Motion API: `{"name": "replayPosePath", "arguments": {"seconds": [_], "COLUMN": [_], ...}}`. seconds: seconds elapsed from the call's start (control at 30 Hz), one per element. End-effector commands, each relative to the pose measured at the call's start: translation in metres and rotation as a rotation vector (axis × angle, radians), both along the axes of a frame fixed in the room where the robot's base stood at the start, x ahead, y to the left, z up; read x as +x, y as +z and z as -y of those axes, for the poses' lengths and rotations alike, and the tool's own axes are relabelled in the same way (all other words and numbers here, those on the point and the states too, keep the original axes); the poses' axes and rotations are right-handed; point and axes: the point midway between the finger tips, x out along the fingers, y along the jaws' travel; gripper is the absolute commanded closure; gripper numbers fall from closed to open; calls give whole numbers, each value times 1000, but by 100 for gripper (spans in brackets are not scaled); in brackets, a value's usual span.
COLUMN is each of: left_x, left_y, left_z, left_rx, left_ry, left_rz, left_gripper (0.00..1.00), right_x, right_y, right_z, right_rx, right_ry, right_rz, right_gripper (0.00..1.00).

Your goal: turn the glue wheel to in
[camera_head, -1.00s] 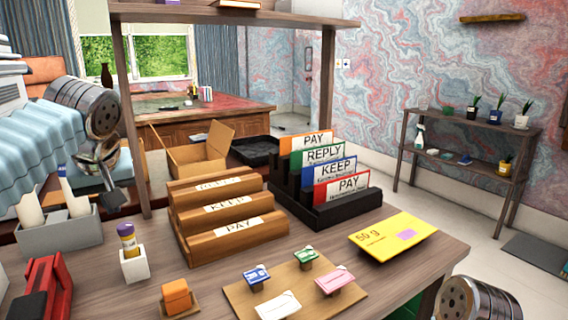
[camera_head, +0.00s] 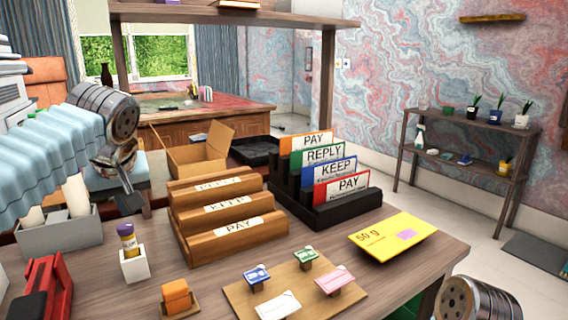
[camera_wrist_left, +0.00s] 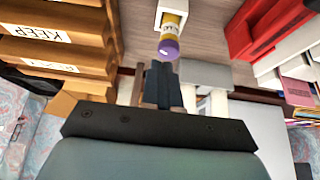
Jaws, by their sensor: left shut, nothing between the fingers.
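The glue stick (camera_head: 127,237), yellow with a purple top, stands upright in a small white holder (camera_head: 134,264) on the desk. In the left wrist view the glue stick (camera_wrist_left: 173,32) shows with its purple end toward my fingers. My left gripper (camera_head: 129,203) is shut and empty, above and behind the glue stick, apart from it. Its fingertips (camera_wrist_left: 163,70) also show shut in the wrist view, with a gap before the purple end. The wheel's setting is too small to read. My right gripper is out of the head view.
A wooden letter sorter (camera_head: 226,222) stands right of the glue. A grey box with white rolls (camera_head: 59,236) and a red tool (camera_head: 42,290) are on the left. An orange block (camera_head: 177,296) and a stamp board (camera_head: 243,300) lie in front.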

Motion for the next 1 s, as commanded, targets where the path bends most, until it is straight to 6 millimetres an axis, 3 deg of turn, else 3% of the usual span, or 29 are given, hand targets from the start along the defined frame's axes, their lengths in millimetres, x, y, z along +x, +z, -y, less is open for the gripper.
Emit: {"name": "replayPosePath", "arguments": {"seconds": [0.1,0.33,1.0], "left_x": [0,0,1], "left_y": [-24,-48,-51], "left_z": [0,0,-1], "left_rx": [1,1,0], "left_ry": [-1,0,0], "left_rz": [1,0,0], "left_gripper": [100,100,100], "right_x": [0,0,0], "right_y": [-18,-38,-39], "right_z": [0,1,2], "right_rx": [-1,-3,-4], "right_ry": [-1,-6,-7], "right_rz": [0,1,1], "right_gripper": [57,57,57]}}
